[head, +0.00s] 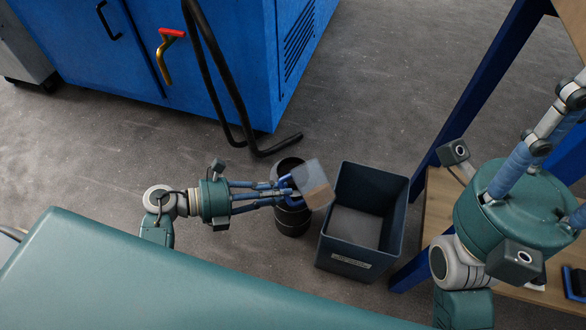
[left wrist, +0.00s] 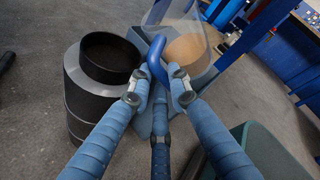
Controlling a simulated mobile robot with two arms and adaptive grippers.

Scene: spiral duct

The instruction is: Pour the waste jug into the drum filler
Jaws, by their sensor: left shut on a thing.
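The waste jug (head: 313,184) is a clear container with a blue handle and tan-brown contents. My left gripper (head: 287,188) is shut on its handle. In the left wrist view (left wrist: 158,82) the fingers close around the blue handle, and the clear jug (left wrist: 190,45) shows beyond them. The drum filler seems to be the black round vessel with an open top (head: 292,215), standing on the floor below the gripper; it also shows in the left wrist view (left wrist: 105,58), left of the jug. The jug is off to the right of its opening. My right gripper (head: 570,95) is at the right edge, partly cut off.
A dark open bin (head: 362,264) stands on the floor right of the drum. A blue cabinet (head: 225,70) with a black hose (head: 211,75) is behind. A blue-legged wooden bench (head: 437,205) is at the right. Open floor lies left of the drum.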

